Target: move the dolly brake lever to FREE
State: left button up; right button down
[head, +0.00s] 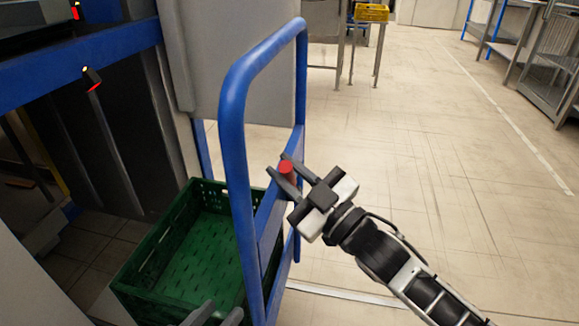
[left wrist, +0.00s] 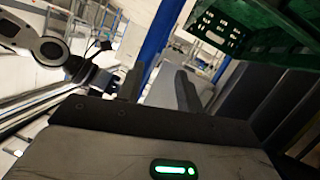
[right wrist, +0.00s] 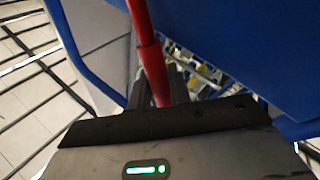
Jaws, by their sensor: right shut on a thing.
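The brake lever's red handle (head: 287,171) shows on the dolly's blue frame (head: 234,130), on its right side. My right gripper (head: 280,166) has its fingers around the red handle and is shut on it. In the right wrist view the red lever (right wrist: 145,45) runs down between the two fingers (right wrist: 158,88). My left gripper (head: 214,314) is low in the head view, in front of the green crate. In the left wrist view its fingers (left wrist: 160,82) are apart with nothing between them. No FREE marking can be read.
A green crate (head: 192,188) sits behind the dolly's blue frame. A blue-edged conveyor structure (head: 85,55) stands at the upper left. Shelves and a yellow bin (head: 372,12) stand far back. The floor to the right is clear.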

pick_arm(q)
jog(key=shift+d, duration=0.15)
pick_arm(e)
jog(key=shift+s+a+f+n, duration=0.1)
jog(key=shift+s+f+n, duration=0.2)
jog(key=shift+n, duration=0.1)
jog(key=shift+r, duration=0.1)
jog(key=c, duration=1.3)
grip_release()
jog(key=shift+c, duration=0.2)
pick_arm(q)
jog(key=shift+w+r, duration=0.25)
jog(key=shift+r, duration=0.1)
jog(key=shift+f, duration=0.2)
jog(key=shift+s+a+f+g+p, duration=0.1)
jog(key=shift+a+f+g+p, duration=0.3)
jog(key=shift+p, duration=0.4)
pick_arm(e)
jog(key=v, duration=1.6)
jog(key=shift+w, duration=0.15)
pick_arm(q)
jog(key=shift+d, duration=0.1)
